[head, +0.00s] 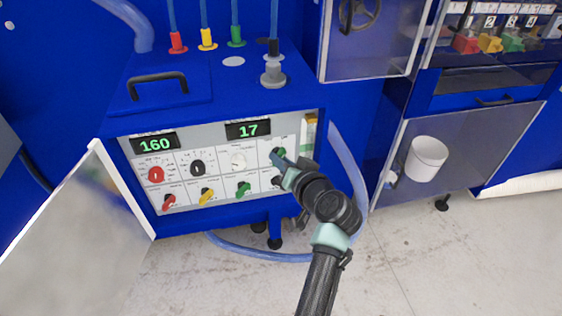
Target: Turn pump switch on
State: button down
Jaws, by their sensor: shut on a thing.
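The control panel (219,175) is on the front of the blue machine, with knobs in two rows under two displays reading 160 and 17. My gripper (280,158) is at the upper right of the panel, shut on the dark green knob (277,152) there. My gripper hides part of this knob, so its exact turn is hard to see. A dark knob (276,181) sits just below, partly covered by my arm. The labels are too small to read, so I cannot tell which knob is the pump switch.
An open panel door (85,240) stands at left. A blue hose (345,165) runs right of the panel. A white bucket (427,158) is farther right.

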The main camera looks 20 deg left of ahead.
dwell(0.3)
jog(key=c, duration=0.9)
grip_release()
jog(key=shift+o, duration=0.2)
jog(key=v, duration=1.3)
jog(key=shift+b, duration=0.35)
